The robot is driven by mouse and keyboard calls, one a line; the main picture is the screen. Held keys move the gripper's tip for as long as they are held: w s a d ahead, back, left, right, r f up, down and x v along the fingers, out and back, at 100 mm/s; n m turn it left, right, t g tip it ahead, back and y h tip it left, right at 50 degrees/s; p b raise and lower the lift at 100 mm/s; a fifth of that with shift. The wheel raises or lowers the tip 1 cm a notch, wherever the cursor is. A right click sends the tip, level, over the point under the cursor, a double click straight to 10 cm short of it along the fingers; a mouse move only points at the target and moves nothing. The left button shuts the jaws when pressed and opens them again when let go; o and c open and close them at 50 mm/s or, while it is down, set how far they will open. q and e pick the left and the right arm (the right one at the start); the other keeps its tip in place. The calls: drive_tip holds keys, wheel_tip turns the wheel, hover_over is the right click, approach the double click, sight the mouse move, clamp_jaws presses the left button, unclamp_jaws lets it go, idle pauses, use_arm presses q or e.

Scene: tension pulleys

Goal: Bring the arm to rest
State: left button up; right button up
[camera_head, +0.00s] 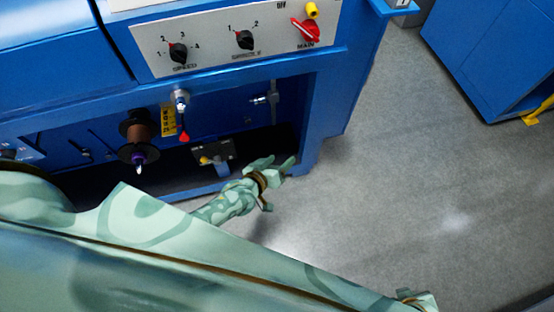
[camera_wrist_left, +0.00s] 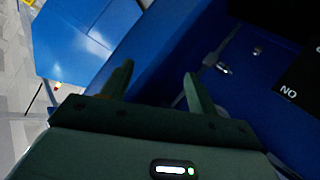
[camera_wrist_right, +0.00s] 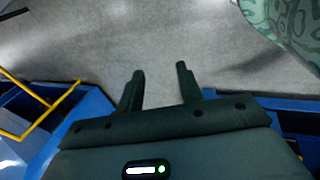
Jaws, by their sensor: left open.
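My left arm, patterned in light green, crosses the lower left of the head view. Its gripper (camera_head: 279,164) is in front of the lower right corner of the blue machine's open bay. In the left wrist view the two fingers of this gripper (camera_wrist_left: 158,70) stand apart with nothing between them. In the right wrist view my right gripper (camera_wrist_right: 160,69) also has its fingers apart and empty, over bare grey floor. In the head view only a small green part at the bottom right edge may belong to the right arm.
The blue machine (camera_head: 330,100) carries a panel with SPEED and SPINDLE knobs and a red MAIN switch (camera_head: 306,31). A brown spool (camera_head: 140,135) and a red-tipped lever (camera_head: 183,136) sit in its bay. Another blue cabinet (camera_head: 490,50) stands upper right. Grey floor (camera_head: 420,170) between is clear.

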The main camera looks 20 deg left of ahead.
idle(0.4)
use_arm(q)
drive_tip(key=s+a+f+m+g+y, duration=0.1)
drive_tip(key=s+a+f+m+g, duration=0.15)
drive_tip(key=s+f, duration=0.5)
drive_tip(key=s+a+f+m+g, duration=0.2)
drive_tip(key=s+f+m+g, duration=0.15)
drive_tip(key=s+f, duration=0.35)
drive_tip(key=s+a+f+g, duration=0.1)
drive_tip(key=s+g, duration=0.1)
drive_tip(key=s, duration=0.8)
drive_tip(key=s+a+f+m+g+y, duration=0.1)
drive_tip(key=s+a+f+g, duration=0.1)
drive_tip(key=s, duration=0.9)
drive_tip(key=s+a+f+g+y, duration=0.1)
drive_tip(key=s+a+f+g, duration=0.1)
drive_tip(key=s, duration=0.8)
drive_tip(key=shift+s, duration=0.2)
drive_tip(key=shift+s+g, duration=0.3)
drive_tip(key=shift+s, duration=0.05)
drive_tip(key=shift+c, duration=0.3)
use_arm(e)
drive_tip(key=s+a+f+m+g+y, duration=0.2)
drive_tip(key=s+a+f+m+g, duration=0.1)
drive_tip(key=s+f, duration=1.6)
drive_tip(key=s, duration=0.4)
drive_tip(key=shift+s+m+g+y, duration=0.15)
drive_tip(key=shift+m+g+y, duration=0.15)
